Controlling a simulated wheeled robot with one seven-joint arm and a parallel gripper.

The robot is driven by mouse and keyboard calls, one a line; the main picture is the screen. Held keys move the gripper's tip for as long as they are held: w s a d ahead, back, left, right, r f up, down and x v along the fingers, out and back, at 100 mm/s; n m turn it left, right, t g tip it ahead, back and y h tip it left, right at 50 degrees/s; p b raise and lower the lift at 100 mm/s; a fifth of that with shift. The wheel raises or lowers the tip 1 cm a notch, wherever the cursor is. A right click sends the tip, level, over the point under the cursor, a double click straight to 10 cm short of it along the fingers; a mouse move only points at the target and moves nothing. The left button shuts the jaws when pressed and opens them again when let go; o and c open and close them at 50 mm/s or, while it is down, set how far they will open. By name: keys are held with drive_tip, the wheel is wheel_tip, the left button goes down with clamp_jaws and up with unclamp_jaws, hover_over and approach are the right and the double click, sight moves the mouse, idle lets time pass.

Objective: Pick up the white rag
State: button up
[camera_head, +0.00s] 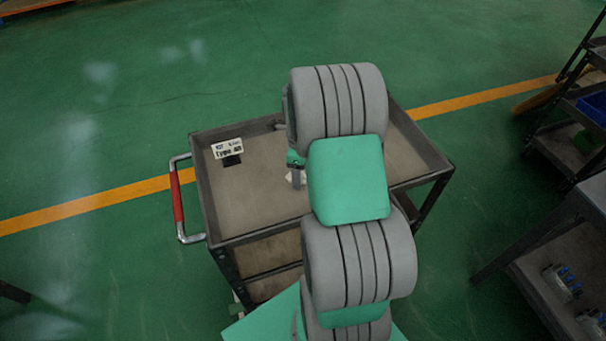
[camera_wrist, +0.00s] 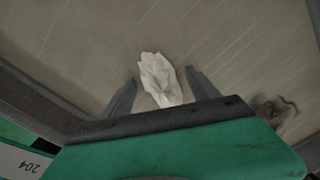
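The white rag (camera_wrist: 160,78) is a small crumpled cloth lying on the cart's top tray, seen in the wrist view. My gripper (camera_wrist: 159,85) is open, with one dark finger on each side of the rag and a visible gap to each. I cannot tell how high the fingers are above the tray.
The grey cart (camera_head: 250,203) has raised tray edges and a red handle (camera_head: 177,196) at left. A label sign (camera_head: 228,149) stands at the tray's far left. A dark tangled thing (camera_wrist: 273,110) lies right of the gripper. Shelves with blue parts stand at right.

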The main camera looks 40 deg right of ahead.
drive_tip(key=c, duration=1.2)
drive_tip(key=shift+c, duration=0.2)
drive_tip(key=shift+r, duration=0.6)
drive_tip(key=w+a+r+b, duration=0.1)
drive_tip(key=w+a+r, duration=0.1)
drive_tip(key=a+r, duration=1)
drive_tip(key=shift+a, duration=0.95)
